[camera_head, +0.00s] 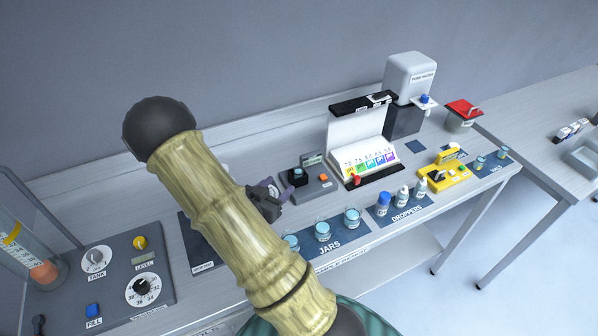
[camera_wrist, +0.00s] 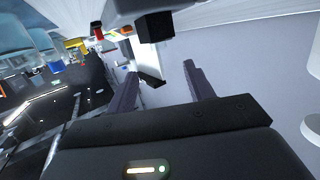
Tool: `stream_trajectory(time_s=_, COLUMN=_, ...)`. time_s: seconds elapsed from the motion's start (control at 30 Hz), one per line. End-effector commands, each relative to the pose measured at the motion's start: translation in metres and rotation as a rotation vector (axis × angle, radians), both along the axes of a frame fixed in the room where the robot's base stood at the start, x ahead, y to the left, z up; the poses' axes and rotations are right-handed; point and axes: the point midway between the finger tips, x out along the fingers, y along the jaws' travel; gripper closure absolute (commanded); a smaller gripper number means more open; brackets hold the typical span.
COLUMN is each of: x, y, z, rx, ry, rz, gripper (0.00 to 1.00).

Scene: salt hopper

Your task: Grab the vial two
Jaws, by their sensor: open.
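Two small vials with blue contents stand upright on a dark blue mat (camera_head: 496,168) at the right end of the bench. One is the left vial (camera_head: 480,163) and the other is the right vial (camera_head: 502,153). I cannot read any number on them, so I cannot tell which is vial two. My gripper (camera_head: 268,199) is over the bench, behind the jars and left of a small grey device, far to the left of the vials. In the wrist view my gripper (camera_wrist: 160,88) has its two fingers spread with nothing between them.
Three jars (camera_head: 322,231) and several dropper bottles (camera_head: 403,196) line the front edge. A yellow device (camera_head: 444,178), a white colour-chart stand (camera_head: 362,160), a grey machine (camera_head: 410,80) and a red-topped container (camera_head: 462,113) stand between or behind. A dial panel (camera_head: 120,275) is at left.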

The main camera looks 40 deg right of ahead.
Motion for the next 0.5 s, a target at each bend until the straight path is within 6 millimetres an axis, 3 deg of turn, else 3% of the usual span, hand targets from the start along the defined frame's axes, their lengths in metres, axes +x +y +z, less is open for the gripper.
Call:
stream_trajectory(time_s=0.23, x=0.012, y=-0.039, z=-0.007, rx=0.001, ry=0.001, rz=-0.006, gripper=0.47)
stream_trajectory(time_s=0.5, x=0.013, y=-0.044, z=-0.009, rx=0.001, ry=0.001, rz=-0.006, gripper=0.47)
